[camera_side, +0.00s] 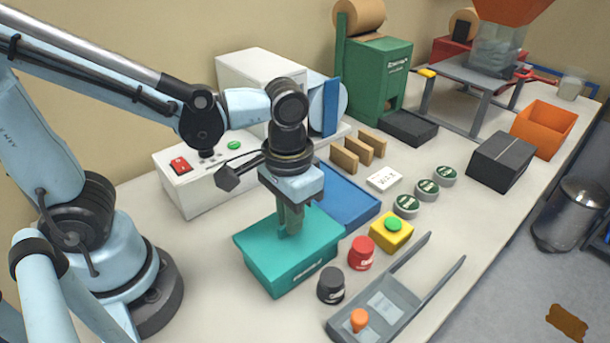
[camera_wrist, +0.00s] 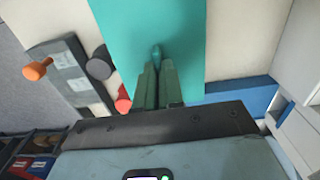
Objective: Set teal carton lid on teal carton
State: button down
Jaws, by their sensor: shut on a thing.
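The teal carton (camera_side: 292,280) stands on the bench in front of my arm, with a pale label on its front side. The teal carton lid (camera_side: 262,243) lies level over its top, its edge lined up with the carton walls; I cannot tell whether a thin gap is left. My gripper (camera_side: 290,226) points straight down at the lid's middle. In the wrist view my gripper (camera_wrist: 158,75) is shut on the small teal knob of the lid (camera_wrist: 125,28). The lid fills the middle of that view and hides the carton's inside.
A blue tray (camera_side: 345,195) lies right behind the carton. A black jar (camera_side: 331,285), a red jar (camera_side: 361,253) and a yellow button box (camera_side: 391,231) stand close to its right. A white machine (camera_side: 185,185) stands behind left.

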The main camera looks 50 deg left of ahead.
jog(key=shift+f, duration=0.6)
jog(key=c, duration=1.3)
grip_release()
jog(key=shift+o, duration=0.2)
jog(key=shift+r, duration=0.1)
notch_tip(320, 180, up, 13)
jog(key=w+a+f+t, duration=0.3)
jog(key=a+f+t, duration=0.3)
jog(key=a, duration=0.4)
jog(key=shift+w+f+t, duration=0.25)
jog(key=shift+t, duration=0.35)
